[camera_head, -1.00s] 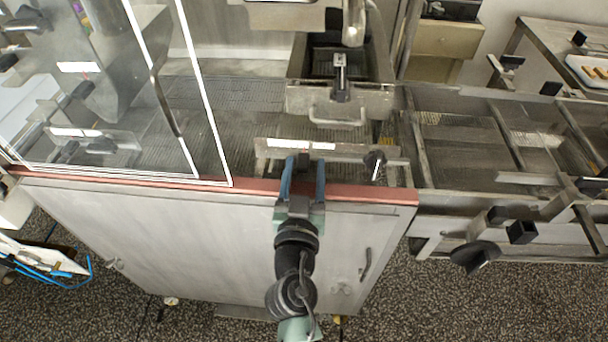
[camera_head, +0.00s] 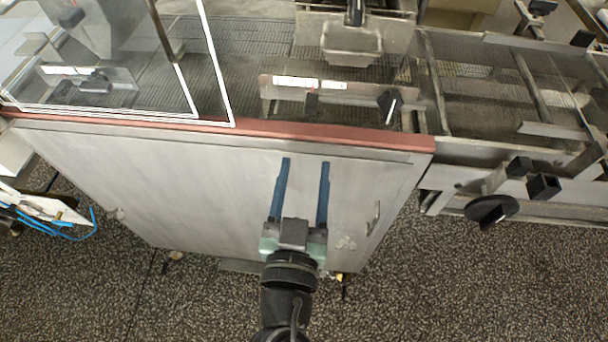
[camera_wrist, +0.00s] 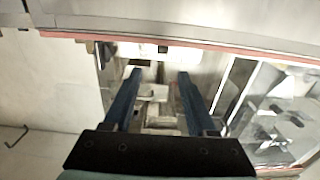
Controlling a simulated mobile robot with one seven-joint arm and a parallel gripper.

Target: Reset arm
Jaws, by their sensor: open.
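My gripper (camera_head: 302,190) is open and empty, with its two blue fingers apart. In the head view it shows in front of the grey cabinet front (camera_head: 170,180), below the red-brown edge strip. In the wrist view the fingers (camera_wrist: 155,92) show wide apart with nothing between them, and the machine's opening lies beyond. I cannot tell how far the fingers are from the cabinet.
The red-brown edge (camera_head: 330,132) runs along the cabinet top. Behind it are a mesh belt (camera_head: 250,45), a metal bar with a black knob (camera_head: 388,105) and a metal trough (camera_head: 352,45). A clear guard (camera_head: 190,85) stands left, a conveyor frame (camera_head: 500,120) right. Speckled floor (camera_head: 400,300) lies in front.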

